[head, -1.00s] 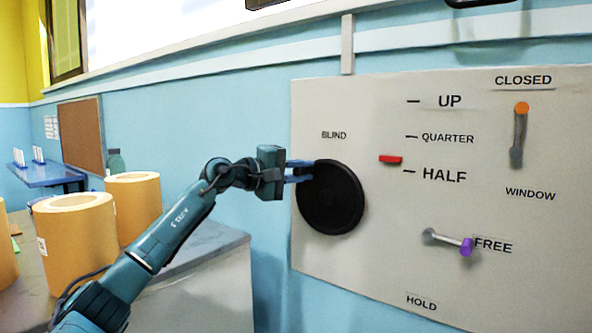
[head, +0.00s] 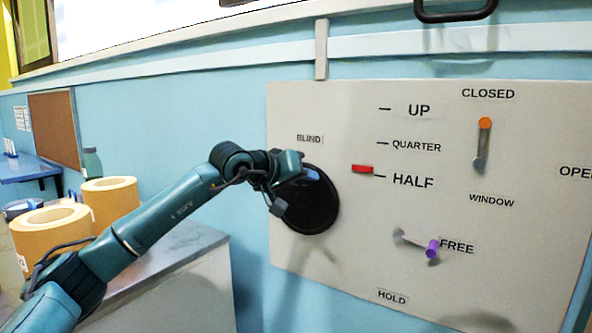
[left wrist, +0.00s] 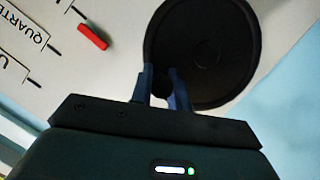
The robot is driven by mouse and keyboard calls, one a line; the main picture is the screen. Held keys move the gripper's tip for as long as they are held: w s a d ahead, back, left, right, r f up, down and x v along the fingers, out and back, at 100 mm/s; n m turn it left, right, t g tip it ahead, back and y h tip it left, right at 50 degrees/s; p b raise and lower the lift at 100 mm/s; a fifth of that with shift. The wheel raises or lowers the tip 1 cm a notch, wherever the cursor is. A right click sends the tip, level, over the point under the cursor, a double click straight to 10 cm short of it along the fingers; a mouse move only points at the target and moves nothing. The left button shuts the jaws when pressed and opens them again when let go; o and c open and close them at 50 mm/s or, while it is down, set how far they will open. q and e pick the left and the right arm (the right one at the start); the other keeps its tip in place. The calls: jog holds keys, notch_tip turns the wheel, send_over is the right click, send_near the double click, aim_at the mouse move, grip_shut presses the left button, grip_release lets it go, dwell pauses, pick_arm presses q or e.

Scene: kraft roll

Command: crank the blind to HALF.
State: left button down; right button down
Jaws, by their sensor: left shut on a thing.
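The black round crank wheel (head: 316,211) is under the BLIND label on the grey wall panel. My left gripper (head: 307,173) is at the wheel's upper part, shut on its crank knob. In the left wrist view the dark knob (left wrist: 161,82) shows between the blue fingers, in front of the wheel (left wrist: 205,45). The red blind marker (head: 362,169) is just above the HALF tick and well below QUARTER. It also shows in the left wrist view (left wrist: 92,37). The purple-tipped lever (head: 432,249) points to FREE. My right gripper is not in view.
The window lever with an orange knob (head: 485,123) stands upright under CLOSED. Cardboard-coloured rolls (head: 112,200) stand on a grey counter (head: 195,250) at left. A black handle (head: 456,14) is at the top.

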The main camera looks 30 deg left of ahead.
aim_at(325, 191)
pick_arm(q)
jog(key=shift+s+d+f+m+y, duration=0.1)
jog(key=shift+d+f+m+y, duration=0.25)
jog(key=shift+d+m, duration=0.2)
jog(key=shift+d+f+m+y, duration=0.25)
jog(key=shift+d+m+y, duration=0.1)
jog(key=shift+d+m, duration=0.15)
jog(key=shift+d+f+m+y, duration=0.3)
jog(key=shift+f+m+y, duration=0.1)
jog(key=shift+m, duration=0.05)
jog(key=shift+f, duration=0.1)
jog(key=c, duration=1.4)
grip_release()
jog(key=shift+o, duration=0.3)
jog(key=shift+a, duration=0.1)
jog(key=shift+s+r, duration=0.2)
jog(key=b+v, duration=0.1)
jog(key=v, duration=1.1)
jog(key=shift+s+r+b, duration=0.25)
jog(key=shift+s+b, duration=0.05)
jog(key=shift+b, duration=0.05)
